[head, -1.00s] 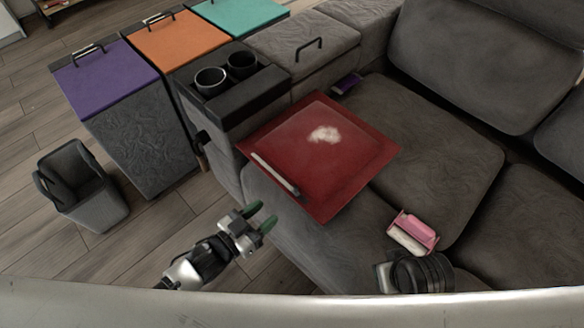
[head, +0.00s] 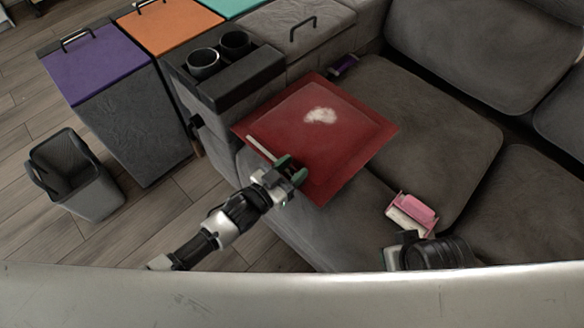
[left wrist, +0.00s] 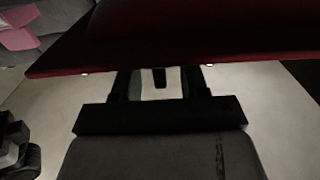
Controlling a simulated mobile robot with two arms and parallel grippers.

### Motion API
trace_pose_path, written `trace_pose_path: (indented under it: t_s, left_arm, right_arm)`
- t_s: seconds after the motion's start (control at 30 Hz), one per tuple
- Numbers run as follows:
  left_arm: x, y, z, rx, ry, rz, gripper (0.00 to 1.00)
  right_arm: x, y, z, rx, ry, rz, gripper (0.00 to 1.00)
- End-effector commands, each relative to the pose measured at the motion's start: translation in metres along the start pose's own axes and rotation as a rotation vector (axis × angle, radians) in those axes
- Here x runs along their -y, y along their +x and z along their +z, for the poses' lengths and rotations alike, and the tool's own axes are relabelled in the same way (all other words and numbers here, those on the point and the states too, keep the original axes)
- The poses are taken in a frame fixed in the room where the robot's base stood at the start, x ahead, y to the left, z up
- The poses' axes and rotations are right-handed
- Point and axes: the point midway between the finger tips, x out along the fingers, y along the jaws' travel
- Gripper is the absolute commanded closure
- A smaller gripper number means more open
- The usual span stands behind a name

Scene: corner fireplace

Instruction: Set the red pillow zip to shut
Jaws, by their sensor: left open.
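The red pillow (head: 345,150) lies on the couch seat against the arm with the cup holders, a white patch (head: 320,115) on its top. A pale zip strip (head: 259,147) runs along its near left edge; its lower end is hidden behind my left gripper. My left gripper (head: 291,170) is open at that edge, its green fingertips at the strip's lower end. I cannot tell whether they touch it. In the left wrist view the pillow's dark red edge (left wrist: 190,60) crosses just beyond the fingers (left wrist: 160,85). My right gripper (head: 398,252) is partly visible at the lower right; its jaws are unclear.
A pink and white object (head: 412,213) lies on the seat near my right gripper. Two black cups (head: 204,63) sit in the armrest. A grey bin (head: 77,175) stands on the floor at left, by lidded boxes (head: 98,64).

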Motion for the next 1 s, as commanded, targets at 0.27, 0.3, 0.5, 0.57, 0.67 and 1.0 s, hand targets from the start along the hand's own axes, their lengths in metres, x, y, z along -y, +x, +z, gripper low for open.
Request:
trace_pose_path:
  t_s: [0.27,0.3,0.5,0.57,0.67,1.0]
  left_arm:
    - [0.000,0.000,0.000,0.000,0.000,0.000,0.84]
    - [0.000,0.000,0.000,0.000,0.000,0.000,0.91]
    - [0.000,-0.001,0.000,0.000,0.000,0.000,1.00]
    - [0.000,-0.001,0.000,0.000,0.000,0.000,1.00]
    - [0.003,-0.001,0.000,0.000,0.001,-0.001,1.00]
    - [0.059,-0.001,0.001,0.001,0.008,-0.003,1.00]
  right_arm:
    - [0.000,0.000,0.000,0.001,0.000,0.000,0.57]
    - [0.000,0.000,0.000,0.001,0.000,0.000,0.57]
    - [0.000,0.000,0.000,0.001,0.000,0.000,0.57]
    - [0.000,0.000,0.000,0.001,0.000,0.000,0.57]
    - [0.000,0.001,0.000,0.001,0.000,0.000,0.57]
    - [0.000,0.009,0.003,0.000,0.000,0.000,0.57]
